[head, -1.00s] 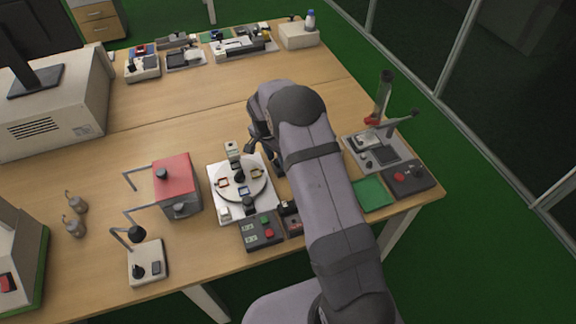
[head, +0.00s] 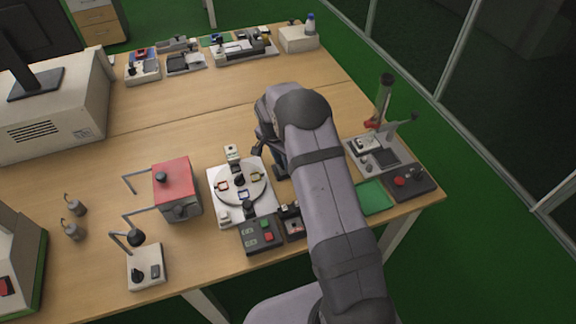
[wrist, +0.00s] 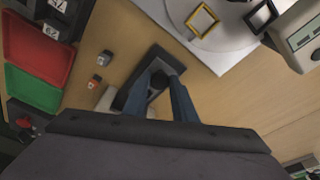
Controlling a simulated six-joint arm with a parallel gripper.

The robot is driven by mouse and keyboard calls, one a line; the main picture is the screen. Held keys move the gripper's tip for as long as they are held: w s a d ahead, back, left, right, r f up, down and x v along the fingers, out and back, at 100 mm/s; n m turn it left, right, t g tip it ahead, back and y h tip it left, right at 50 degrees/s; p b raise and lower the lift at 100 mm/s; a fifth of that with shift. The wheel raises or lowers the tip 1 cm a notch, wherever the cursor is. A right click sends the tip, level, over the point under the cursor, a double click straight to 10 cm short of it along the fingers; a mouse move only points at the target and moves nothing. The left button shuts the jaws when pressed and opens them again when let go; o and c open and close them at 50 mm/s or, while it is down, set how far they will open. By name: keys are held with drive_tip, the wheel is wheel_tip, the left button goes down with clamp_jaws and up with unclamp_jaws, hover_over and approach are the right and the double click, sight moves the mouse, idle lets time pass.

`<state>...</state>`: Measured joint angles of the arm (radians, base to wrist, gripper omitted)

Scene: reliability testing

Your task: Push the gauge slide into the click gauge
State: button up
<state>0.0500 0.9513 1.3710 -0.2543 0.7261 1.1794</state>
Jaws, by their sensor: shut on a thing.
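In the wrist view my gripper (wrist: 156,84) points down at the table, its two blue-grey fingers close together. They are shut on a small dark piece, which looks like the gauge slide, mostly hidden between the fingertips. A dark grey block (wrist: 151,62), perhaps the click gauge, lies right at the fingertips. I cannot tell whether the slide is inside it. A pale part (wrist: 106,99) shows beside the left finger. In the head view my arm hides most of the gripper and the work spot, just right of the turntable.
The white turntable (head: 226,196) with small coloured frames stands left of my arm. Its base also shows in the wrist view (wrist: 225,58). A red tray (wrist: 38,48), a green tray (wrist: 35,93) and two small cubes (wrist: 104,58) lie left there. A display device (wrist: 303,38) is at right.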

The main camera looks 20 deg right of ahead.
drive_tip(key=shift+d, duration=3.05)
drive_tip(key=o, duration=0.6)
drive_tip(key=shift+c, duration=0.2)
drive_tip(key=shift+a+r, duration=0.1)
drive_tip(key=shift+w+d+p+v, duration=0.15)
drive_tip(key=shift+p+v, duration=0.3)
drive_tip(key=shift+v, duration=0.35)
drive_tip(key=shift+d+p+v, duration=0.15)
drive_tip(key=shift+p+v, duration=0.25)
drive_tip(key=shift+v, duration=0.4)
drive_tip(key=shift+w+d+p+v, duration=0.1)
drive_tip(key=shift+p+v, duration=0.35)
drive_tip(key=shift+v, duration=0.35)
drive_tip(key=shift+r, duration=0.1)
